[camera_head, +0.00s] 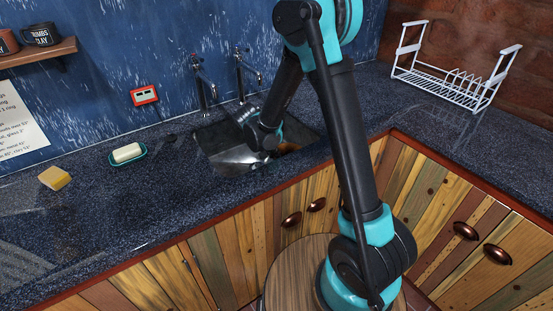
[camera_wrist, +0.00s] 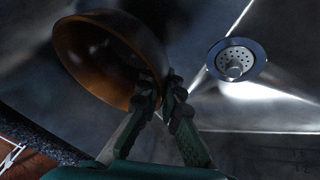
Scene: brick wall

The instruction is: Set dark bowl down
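The dark bowl (camera_wrist: 92,55) has a brown, coppery inside and shows tilted in the wrist view, over the sink. My gripper (camera_wrist: 163,92) has one finger over the inside of the bowl and the other outside, with the bowl's wall pinched between the tips. In the head view the gripper (camera_head: 262,143) reaches down into the sink (camera_head: 225,152), and only a small brown part of the bowl (camera_head: 289,148) shows beside it. Whether the bowl touches the sink floor is not clear.
The sink drain (camera_wrist: 237,60) lies right of the bowl in the wrist view. Two taps (camera_head: 200,85) stand behind the sink. A soap dish (camera_head: 128,154) and yellow sponge (camera_head: 54,178) lie left. A white dish rack (camera_head: 450,82) stands right. The counter between sink and rack is clear.

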